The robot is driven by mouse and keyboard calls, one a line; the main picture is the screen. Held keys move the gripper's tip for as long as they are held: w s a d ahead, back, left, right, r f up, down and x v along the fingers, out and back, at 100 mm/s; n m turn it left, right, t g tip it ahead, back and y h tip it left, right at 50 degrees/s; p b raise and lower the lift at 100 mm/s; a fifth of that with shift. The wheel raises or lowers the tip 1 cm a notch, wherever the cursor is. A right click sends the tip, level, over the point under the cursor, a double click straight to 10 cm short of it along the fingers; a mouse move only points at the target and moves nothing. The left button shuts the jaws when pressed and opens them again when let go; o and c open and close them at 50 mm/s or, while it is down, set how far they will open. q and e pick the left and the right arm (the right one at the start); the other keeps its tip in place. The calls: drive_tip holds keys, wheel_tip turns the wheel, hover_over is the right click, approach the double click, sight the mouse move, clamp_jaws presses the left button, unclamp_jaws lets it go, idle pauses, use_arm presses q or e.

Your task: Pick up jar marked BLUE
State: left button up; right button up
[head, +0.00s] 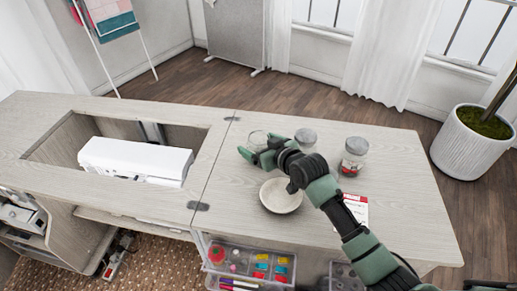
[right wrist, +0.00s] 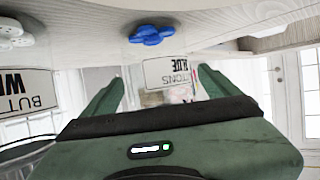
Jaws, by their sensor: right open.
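The jar marked BLUE shows upside down in the right wrist view, with its white label (right wrist: 172,72) and a cluster of blue buttons (right wrist: 151,35). My right gripper (right wrist: 160,92) is open, and the label lies between its two fingers. I cannot tell whether the fingers touch the glass. In the head view my right gripper (head: 256,158) reaches left over the table beside a clear glass jar (head: 258,137), which it partly hides. My left gripper is not in view.
Another jar, its label partly reading WH (right wrist: 28,90), stands close by in the right wrist view. The head view shows a grey-lidded jar (head: 305,137), a jar with red contents (head: 353,157), a round dish (head: 281,196) and a white sewing machine (head: 135,158).

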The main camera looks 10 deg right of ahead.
drive_tip(key=x, duration=0.3)
drive_tip(key=shift+f, duration=0.1)
drive_tip(key=shift+c, duration=0.5)
drive_tip(key=c, duration=1.5)
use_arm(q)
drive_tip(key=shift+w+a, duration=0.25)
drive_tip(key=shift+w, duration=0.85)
